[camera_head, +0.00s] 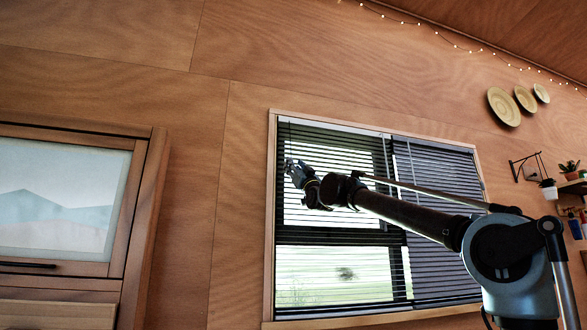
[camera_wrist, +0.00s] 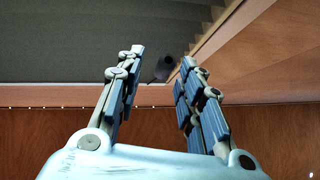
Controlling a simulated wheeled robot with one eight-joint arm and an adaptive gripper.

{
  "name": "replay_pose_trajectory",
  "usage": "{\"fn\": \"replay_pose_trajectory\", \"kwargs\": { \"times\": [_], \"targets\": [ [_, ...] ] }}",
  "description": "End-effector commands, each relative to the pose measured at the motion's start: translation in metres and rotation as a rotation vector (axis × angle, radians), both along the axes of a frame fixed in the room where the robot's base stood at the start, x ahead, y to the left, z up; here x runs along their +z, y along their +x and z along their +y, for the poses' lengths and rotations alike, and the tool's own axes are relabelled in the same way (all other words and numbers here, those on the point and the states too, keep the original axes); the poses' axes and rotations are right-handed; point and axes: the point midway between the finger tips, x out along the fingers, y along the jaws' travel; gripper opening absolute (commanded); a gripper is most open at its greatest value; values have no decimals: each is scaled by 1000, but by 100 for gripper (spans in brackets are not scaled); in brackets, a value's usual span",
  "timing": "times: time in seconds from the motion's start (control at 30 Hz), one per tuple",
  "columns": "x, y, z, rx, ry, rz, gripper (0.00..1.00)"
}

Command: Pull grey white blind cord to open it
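The window blind (camera_head: 436,168) hangs in a wood-framed window in the head view. Its left half shows daylight between the slats; its right half looks darker and denser. My gripper (camera_head: 291,168) is in front of the left half, near the window's left edge. In the wrist view my gripper (camera_wrist: 163,56) has its two fingers apart. A small dark cylindrical piece (camera_wrist: 165,68) shows between the fingertips, possibly the cord's end pull; I cannot tell whether it touches a finger.
A wooden cabinet with a frosted panel (camera_head: 62,200) stands left of the window. Round plates (camera_head: 504,106) and small potted plants (camera_head: 549,188) are on the wall at right. A wooden frame edge (camera_wrist: 225,45) runs close to the right finger in the wrist view.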

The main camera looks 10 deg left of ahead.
Motion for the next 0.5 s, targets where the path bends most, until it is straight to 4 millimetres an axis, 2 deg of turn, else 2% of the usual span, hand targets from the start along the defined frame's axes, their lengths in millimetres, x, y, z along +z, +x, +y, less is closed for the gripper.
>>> {"fn": "replay_pose_trajectory", "kwargs": {
  "times": [0.23,0.5],
  "targets": [
    [18,13,12,0,0,0,35],
    [24,18,17,0,0,0,35]
  ]
}}
